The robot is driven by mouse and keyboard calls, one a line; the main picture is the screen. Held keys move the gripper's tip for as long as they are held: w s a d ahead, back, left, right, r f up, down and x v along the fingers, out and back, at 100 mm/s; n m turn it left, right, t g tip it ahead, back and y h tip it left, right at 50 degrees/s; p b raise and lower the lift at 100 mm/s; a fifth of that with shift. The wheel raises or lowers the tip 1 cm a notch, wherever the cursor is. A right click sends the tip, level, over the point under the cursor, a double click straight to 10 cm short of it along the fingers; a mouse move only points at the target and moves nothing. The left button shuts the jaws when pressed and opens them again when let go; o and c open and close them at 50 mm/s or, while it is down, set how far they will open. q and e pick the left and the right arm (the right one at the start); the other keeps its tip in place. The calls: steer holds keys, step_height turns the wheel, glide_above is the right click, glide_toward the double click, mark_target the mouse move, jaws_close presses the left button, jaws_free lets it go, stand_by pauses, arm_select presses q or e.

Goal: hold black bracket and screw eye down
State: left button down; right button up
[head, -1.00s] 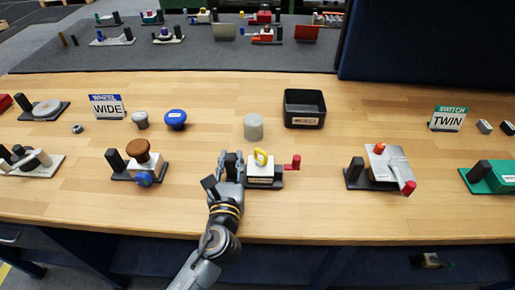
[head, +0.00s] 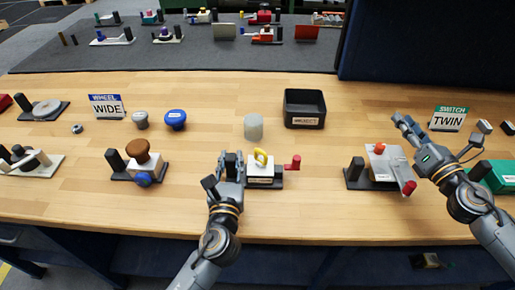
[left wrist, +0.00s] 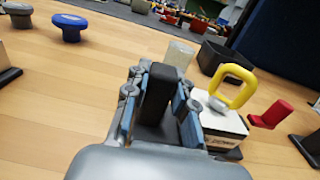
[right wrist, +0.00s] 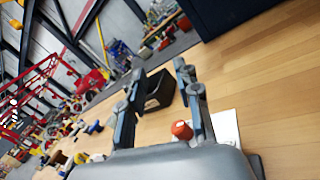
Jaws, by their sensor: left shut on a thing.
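The valve actuator's white block (head: 261,171) sits on a dark base near the table's front middle, with a yellow screw eye (head: 261,157) upright on top and a red handle (head: 293,162) at its right. My left gripper (head: 231,160) is shut on the black bracket (left wrist: 157,92) at the block's left; the bracket stands between the fingers in the left wrist view. The yellow screw eye (left wrist: 233,87) also shows there, right of the fingers, untouched. My right gripper (head: 400,122) is open and empty, above the table beyond the fixture with the grey plate; its fingers (right wrist: 160,85) are apart in the right wrist view.
A grey cylinder (head: 253,127) and a black reject bin (head: 305,108) stand behind the block. The grey plate fixture (head: 387,163) with red knobs is to the right. A brown-knobbed fixture (head: 140,160) is to the left.

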steer(key=s+a+r+n+y, duration=0.2)
steer(key=a+n, duration=0.2)
steer(key=a, duration=0.3)
steer(key=n+g+y, duration=0.7)
steer(key=n, duration=0.3)
glide_toward(264, 154)
steer(key=x, duration=1.2)
steer(key=shift+w+f, duration=0.25)
steer(key=shift+w, duration=0.1)
jaws_close()
